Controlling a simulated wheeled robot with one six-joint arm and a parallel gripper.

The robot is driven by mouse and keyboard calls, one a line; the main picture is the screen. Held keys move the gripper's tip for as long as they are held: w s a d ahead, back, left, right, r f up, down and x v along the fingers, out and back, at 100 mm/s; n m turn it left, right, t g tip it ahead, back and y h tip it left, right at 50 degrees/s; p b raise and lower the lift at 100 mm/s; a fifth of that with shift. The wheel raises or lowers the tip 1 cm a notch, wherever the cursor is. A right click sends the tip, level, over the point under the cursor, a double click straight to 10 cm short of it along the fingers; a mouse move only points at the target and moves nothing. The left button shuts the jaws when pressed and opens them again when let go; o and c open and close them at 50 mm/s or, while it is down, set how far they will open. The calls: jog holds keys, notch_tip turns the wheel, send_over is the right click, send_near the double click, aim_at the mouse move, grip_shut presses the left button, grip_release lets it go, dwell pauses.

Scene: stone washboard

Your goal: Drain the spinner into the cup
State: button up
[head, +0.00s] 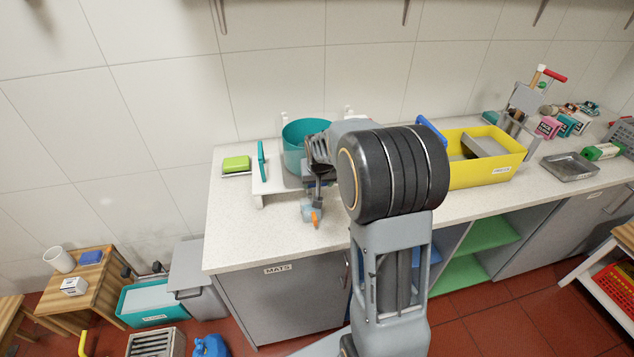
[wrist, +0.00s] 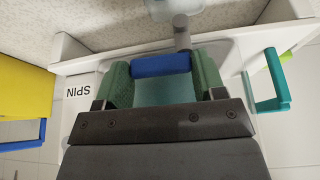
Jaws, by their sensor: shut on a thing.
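The spinner (head: 296,140) is a round teal tub on a low white stand (head: 272,194) on the counter. In the wrist view, seen upside down, a grey spout (wrist: 181,30) sticks out from the stand's front. My gripper (wrist: 162,68) has its green fingers closed on a blue lever (wrist: 160,65) beside the spout. In the head view my gripper (head: 318,172) is at the spinner's front, and my arm hides part of it. A small pale cup (head: 308,210) with an orange part stands on the counter below. Its edge shows in the wrist view (wrist: 172,8); its contents cannot be made out.
A teal handle (head: 262,160) and a green block (head: 236,164) are on the left. A yellow bin (head: 488,176) stands to the right, with a grey tray (head: 569,167) beyond. The counter's front edge is close to the cup.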

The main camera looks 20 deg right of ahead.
jog(key=shift+n, duration=0.3)
jog(key=o, duration=0.9)
jog(key=shift+r, duration=0.1)
jog(key=b+v, duration=0.1)
jog(key=v, duration=1.2)
jog(key=shift+s+r+b, duration=0.15)
jog(key=shift+r+b, duration=0.05)
jog(key=shift+b, duration=0.1)
